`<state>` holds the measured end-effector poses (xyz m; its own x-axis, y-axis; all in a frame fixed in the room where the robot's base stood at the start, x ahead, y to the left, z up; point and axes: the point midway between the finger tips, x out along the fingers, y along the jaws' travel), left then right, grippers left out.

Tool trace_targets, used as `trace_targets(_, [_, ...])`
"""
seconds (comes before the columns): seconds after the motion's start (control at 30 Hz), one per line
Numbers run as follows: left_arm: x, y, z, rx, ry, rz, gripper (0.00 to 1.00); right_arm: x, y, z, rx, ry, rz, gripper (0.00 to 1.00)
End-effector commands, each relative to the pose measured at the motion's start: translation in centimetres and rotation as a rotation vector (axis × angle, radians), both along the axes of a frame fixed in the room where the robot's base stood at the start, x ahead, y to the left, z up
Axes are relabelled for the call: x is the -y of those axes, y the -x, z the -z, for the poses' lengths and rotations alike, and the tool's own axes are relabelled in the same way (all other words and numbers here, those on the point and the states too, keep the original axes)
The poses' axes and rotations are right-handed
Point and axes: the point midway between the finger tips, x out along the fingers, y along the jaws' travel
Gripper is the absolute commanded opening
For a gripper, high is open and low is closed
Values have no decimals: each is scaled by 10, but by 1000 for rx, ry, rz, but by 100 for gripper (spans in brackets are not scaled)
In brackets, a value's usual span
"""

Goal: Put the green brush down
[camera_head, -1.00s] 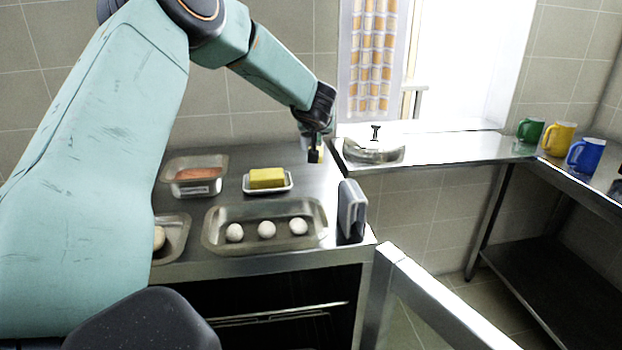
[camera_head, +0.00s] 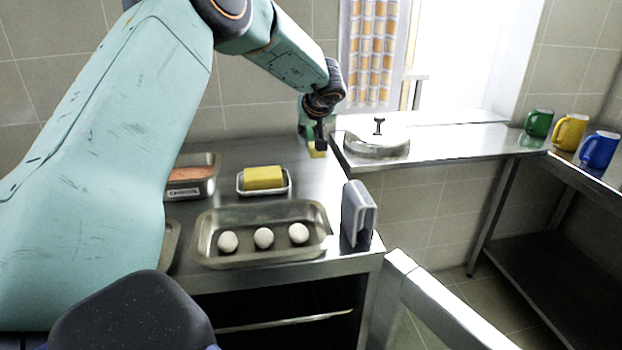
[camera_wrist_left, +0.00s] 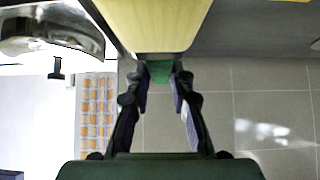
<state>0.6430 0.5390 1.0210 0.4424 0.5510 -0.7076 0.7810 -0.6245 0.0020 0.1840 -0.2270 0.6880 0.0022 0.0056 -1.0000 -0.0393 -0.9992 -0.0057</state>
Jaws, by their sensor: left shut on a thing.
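My left gripper (camera_head: 318,140) is at the back right of the steel counter, near the wall and the sink ledge. In the left wrist view its fingers (camera_wrist_left: 162,82) are shut on the green brush (camera_wrist_left: 160,72). A small green part shows between the fingertips, with a broad pale-yellow block (camera_wrist_left: 155,22) beyond it. In the head view only a small yellow bit of the brush (camera_head: 317,150) shows beside the gripper, low over the counter. I cannot tell if it touches the surface. My right gripper is not in view.
A steel tray with white eggs (camera_head: 208,245), a butter dish (camera_head: 241,187) and a labelled tin (camera_head: 182,192) stand on the counter (camera_head: 235,150). A grey upright holder (camera_head: 357,213) stands at its right edge. Mugs (camera_head: 570,132) stand far right.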

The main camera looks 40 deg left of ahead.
Motion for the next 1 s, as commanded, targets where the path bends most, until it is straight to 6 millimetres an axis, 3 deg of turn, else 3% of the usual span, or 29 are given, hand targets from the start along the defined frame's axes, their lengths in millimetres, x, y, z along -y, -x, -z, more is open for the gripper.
trace_targets(0.17, [1,1,5,-1,-1,1,0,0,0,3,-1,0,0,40])
trace_targets(0.43, [0,0,56,-3,0,1,0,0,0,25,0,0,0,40])
trace_targets(0.63, [-2,-1,84,-2,-1,1,0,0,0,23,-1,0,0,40])
trace_targets(1.0, [-2,-2,96,1,-1,0,0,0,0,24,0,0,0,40])
